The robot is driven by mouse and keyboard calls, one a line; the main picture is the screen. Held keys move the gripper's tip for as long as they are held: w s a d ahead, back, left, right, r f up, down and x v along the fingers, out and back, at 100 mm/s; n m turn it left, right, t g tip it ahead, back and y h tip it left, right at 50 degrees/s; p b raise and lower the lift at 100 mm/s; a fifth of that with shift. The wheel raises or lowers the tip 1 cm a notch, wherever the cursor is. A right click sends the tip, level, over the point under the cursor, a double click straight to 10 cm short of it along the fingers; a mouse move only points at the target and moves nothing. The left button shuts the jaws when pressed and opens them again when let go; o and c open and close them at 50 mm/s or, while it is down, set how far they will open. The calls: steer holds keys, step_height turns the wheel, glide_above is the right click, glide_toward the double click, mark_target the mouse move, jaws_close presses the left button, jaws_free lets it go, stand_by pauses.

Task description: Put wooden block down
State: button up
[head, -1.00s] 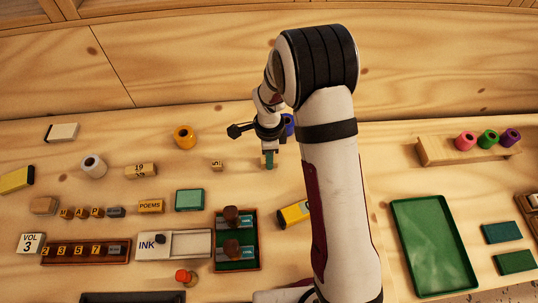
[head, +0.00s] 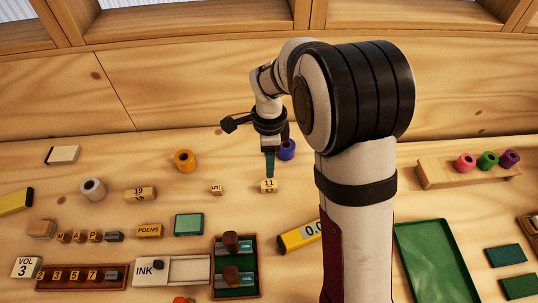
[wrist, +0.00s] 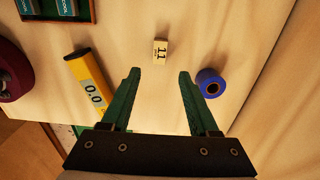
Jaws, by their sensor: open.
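A small wooden block (head: 269,185) marked with "11" over another number stands on the table below my gripper (head: 269,165). In the wrist view the block (wrist: 160,52) sits beyond the fingertips, apart from both. My gripper (wrist: 157,76) is open and empty there, with its two green fingers spread to either side. In the head view the fingers are seen edge-on above the block.
A blue roll (head: 287,150) stands close behind the block, and also right of the fingers in the wrist view (wrist: 211,83). A yellow device (head: 300,236) reading "0.0" lies nearer. A small numbered block (head: 217,189) is to the left.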

steer(key=s+d+r+n, duration=0.2)
steer(key=s+r+n, duration=0.1)
steer(key=s+r, duration=0.3)
steer(key=s+r+n+y, duration=0.1)
steer(key=s+n, duration=0.3)
steer(key=s, duration=0.6)
steer(key=s+d+r+n, duration=0.1)
steer(key=s+n, duration=0.4)
steer(key=s, duration=0.5)
steer(key=shift+s+r+y, duration=0.25)
steer(key=shift+r+y, duration=0.15)
steer(key=shift+r, duration=0.5)
steer(key=shift+o, duration=0.8)
steer(key=shift+w, duration=0.1)
